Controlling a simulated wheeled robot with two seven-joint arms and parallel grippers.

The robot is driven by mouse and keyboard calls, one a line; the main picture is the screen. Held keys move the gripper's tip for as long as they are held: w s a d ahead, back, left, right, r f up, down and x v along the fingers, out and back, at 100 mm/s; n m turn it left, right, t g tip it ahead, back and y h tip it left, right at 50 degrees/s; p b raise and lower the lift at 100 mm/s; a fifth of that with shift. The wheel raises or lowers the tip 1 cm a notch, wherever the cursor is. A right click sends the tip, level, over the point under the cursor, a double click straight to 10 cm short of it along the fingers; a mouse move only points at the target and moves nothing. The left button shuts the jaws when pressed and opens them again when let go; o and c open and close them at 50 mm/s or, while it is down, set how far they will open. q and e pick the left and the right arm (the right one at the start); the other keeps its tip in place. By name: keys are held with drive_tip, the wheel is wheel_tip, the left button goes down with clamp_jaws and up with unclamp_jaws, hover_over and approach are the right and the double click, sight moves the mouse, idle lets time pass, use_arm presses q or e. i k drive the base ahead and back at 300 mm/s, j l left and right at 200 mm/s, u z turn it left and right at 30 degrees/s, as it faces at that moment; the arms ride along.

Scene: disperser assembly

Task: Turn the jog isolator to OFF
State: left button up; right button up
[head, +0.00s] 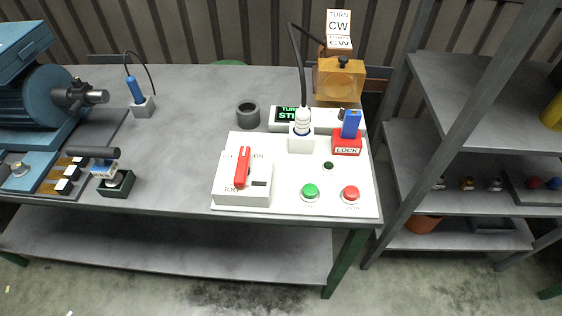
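The jog isolator (258,196) is a white box at the front left of a white panel (335,203) on the bench. Its red lever handle (242,168) lies lengthwise, running from the box's front part toward the back of the panel and leaning slightly right at its far end. Dark lettering behind the handle is partly hidden by it; I can make out what looks like "ON" to its right. A small dark window sits on the box right of the handle. Neither of my grippers shows in the head view.
Beside it are a green button (310,191), a red button (351,193), a red LOCK block (347,143) with a blue top, and a white block with a coiled cable (301,141). A grey ring (248,114) stands behind. A blue lathe-like machine (50,95) occupies the left.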

sight(242, 170)
drive_tip(key=j+z, duration=0.1)
drive_tip(key=j, duration=0.6)
drive_tip(key=j+z, duration=0.3)
drive_tip(key=j, duration=0.15)
drive_tip(key=j+z, duration=0.25)
drive_tip(key=j, duration=0.15)
